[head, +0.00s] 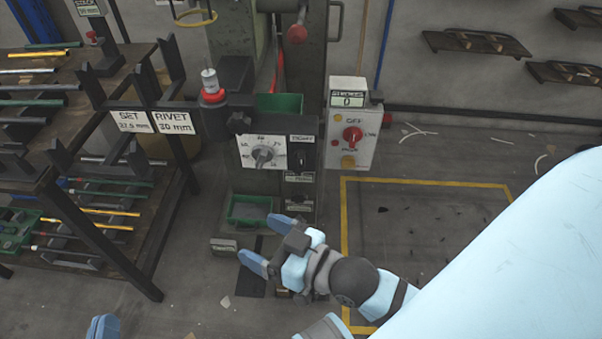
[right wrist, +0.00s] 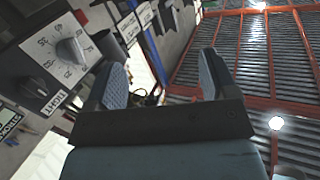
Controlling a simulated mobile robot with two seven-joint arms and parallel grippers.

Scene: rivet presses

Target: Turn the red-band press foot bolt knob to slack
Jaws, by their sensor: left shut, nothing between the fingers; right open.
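The press with a red band (head: 213,96) stands in the middle of the head view. A small black knob (head: 303,158) sits on its front panel, right of a white dial with a grey knob (head: 262,155). A label above the black knob seems to read TIGHT; smaller labels sit below it. In the right wrist view the black knob (right wrist: 32,88) is at the left, beside the TIGHT label (right wrist: 55,103); its pointing is unclear. My right gripper (head: 264,243) is open and empty, below and apart from the panel. My left gripper (head: 103,327) shows only partly at the bottom left, shut.
A control box (head: 350,125) with a red switch hangs right of the press. A green bin (head: 249,209) sits low on the press. A dark rack (head: 105,180) with rods stands at the left.

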